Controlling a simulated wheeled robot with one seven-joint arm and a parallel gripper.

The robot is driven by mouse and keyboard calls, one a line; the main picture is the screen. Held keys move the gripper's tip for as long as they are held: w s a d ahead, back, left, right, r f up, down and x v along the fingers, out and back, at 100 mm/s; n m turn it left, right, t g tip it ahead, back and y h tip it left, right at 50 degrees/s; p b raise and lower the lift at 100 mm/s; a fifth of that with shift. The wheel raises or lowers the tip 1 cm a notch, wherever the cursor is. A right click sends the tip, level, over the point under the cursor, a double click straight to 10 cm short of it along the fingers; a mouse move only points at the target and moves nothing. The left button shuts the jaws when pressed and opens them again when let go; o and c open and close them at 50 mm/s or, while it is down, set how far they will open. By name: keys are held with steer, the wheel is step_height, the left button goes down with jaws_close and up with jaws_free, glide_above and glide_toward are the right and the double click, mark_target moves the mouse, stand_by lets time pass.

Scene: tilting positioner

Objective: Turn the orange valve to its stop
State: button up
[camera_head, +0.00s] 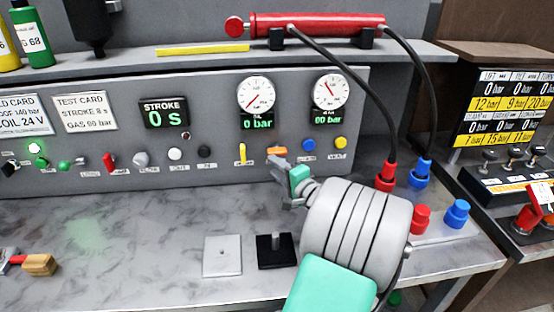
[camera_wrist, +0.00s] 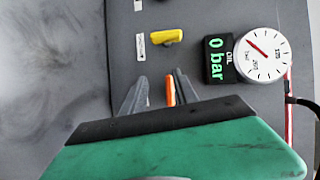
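The orange valve (camera_head: 277,150) is a small handle on the grey panel, below and between the two gauges. It lies about level in the head view, while the yellow valve beside it stands upright. My gripper (camera_head: 279,168) is at the panel just below the orange valve. In the wrist view, the orange valve (camera_wrist: 170,91) shows between the two fingers of my gripper (camera_wrist: 160,80). It is close to the right finger, with a clear gap to the left finger. The fingers are apart; contact cannot be told. Part of the handle is hidden.
The yellow valve (camera_head: 242,153) is left of the orange one; a blue knob (camera_head: 308,145) and a yellow knob (camera_head: 340,143) are to its right. The oil gauge (camera_head: 256,95) reads 0 bar. Black hoses (camera_head: 345,70) hang at the right. The bench front (camera_head: 130,230) is mostly clear.

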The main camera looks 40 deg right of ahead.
mark_target(279, 154)
steer(key=d, duration=0.1)
steer(key=s+d+m+h, duration=0.1)
steer(key=s+d+m, duration=0.1)
steer(key=shift+d+r+t+h, duration=0.25)
steer(key=shift+r+t+h, duration=0.15)
steer(key=p+x, duration=0.1)
steer(key=x, duration=0.6)
steer(key=shift+w+a, duration=0.1)
steer(key=shift+w, duration=0.2)
steer(key=shift+c, duration=0.2)
jaws_close()
